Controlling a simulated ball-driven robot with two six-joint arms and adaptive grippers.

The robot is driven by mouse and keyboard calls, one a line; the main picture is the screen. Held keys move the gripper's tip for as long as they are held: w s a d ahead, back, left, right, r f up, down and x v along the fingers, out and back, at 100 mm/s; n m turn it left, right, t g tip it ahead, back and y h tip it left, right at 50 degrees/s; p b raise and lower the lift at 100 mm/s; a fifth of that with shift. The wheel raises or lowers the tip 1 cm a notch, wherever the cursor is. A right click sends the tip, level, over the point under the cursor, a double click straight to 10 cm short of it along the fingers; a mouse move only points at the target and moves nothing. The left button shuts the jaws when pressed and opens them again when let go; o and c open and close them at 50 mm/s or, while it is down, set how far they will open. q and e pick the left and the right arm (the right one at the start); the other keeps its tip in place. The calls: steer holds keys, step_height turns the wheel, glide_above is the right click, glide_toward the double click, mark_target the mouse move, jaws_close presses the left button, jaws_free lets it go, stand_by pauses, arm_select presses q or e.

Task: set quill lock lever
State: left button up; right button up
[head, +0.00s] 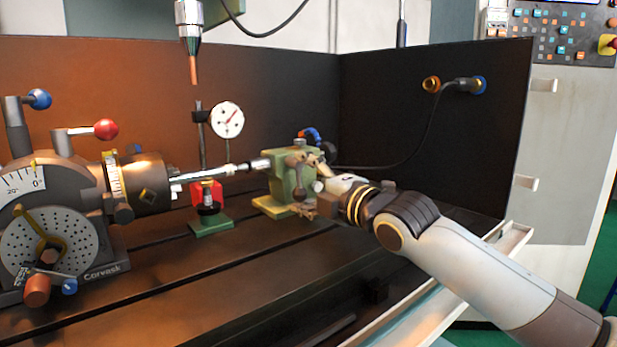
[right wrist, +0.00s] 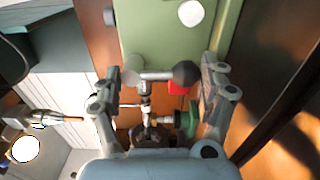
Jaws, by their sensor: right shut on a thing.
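A short grey bar with a dark ball end, which looks like the quill lock lever (right wrist: 185,73), crosses between my right fingers in the wrist view. My right gripper (right wrist: 160,82) has a finger at each end of this lever and is shut on it; the exact contact is hard to see. In the head view the right gripper (head: 319,188) is against the right side of the tailstock. My left gripper is not in view.
A dividing head (head: 65,225) with a red-knobbed lever (head: 105,129) stands at left. A spindle tool (head: 190,45) hangs above. The slotted table front is mostly clear.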

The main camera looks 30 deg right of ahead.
steer(key=shift+s+f+m, duration=0.1)
steer(key=shift+f+m, duration=0.3)
steer(key=shift+f, duration=0.15)
steer(key=o, duration=1.6)
steer(key=shift+a, duration=0.1)
steer(key=shift+r, duration=0.15)
steer(key=shift+r, duration=0.15)
